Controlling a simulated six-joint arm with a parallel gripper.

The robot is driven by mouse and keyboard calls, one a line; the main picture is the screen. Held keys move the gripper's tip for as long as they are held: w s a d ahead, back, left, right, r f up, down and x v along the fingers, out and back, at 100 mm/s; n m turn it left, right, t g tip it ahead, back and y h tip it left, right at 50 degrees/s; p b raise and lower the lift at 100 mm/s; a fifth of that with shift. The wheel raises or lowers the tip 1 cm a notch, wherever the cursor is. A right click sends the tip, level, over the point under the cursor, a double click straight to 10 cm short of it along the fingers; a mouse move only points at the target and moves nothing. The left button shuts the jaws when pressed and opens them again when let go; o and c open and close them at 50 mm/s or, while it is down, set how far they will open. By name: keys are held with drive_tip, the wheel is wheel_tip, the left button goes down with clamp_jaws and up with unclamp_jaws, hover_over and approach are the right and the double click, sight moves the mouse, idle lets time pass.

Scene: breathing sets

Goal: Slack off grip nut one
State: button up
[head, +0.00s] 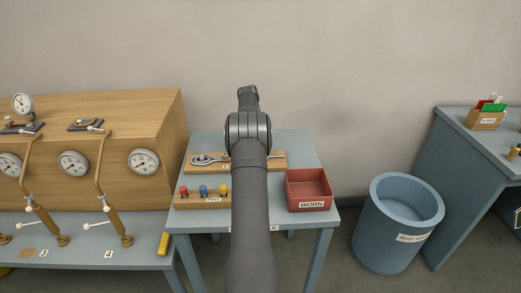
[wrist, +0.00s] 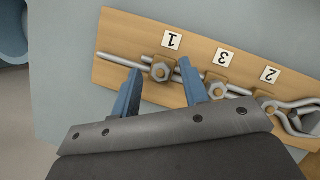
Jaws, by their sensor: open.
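My gripper (wrist: 160,67) is open, with one blue finger on each side of nut one in the picture. I cannot tell its height above the nut or whether it touches.
On the table (head: 292,140) are a block with red, blue and yellow pegs (head: 203,190) and a red WORN tray (head: 309,178). A gauge bench (head: 150,100) stands left and a blue bin (head: 400,250) right.

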drive_tip(key=v, duration=0.7)
idle(1.2)
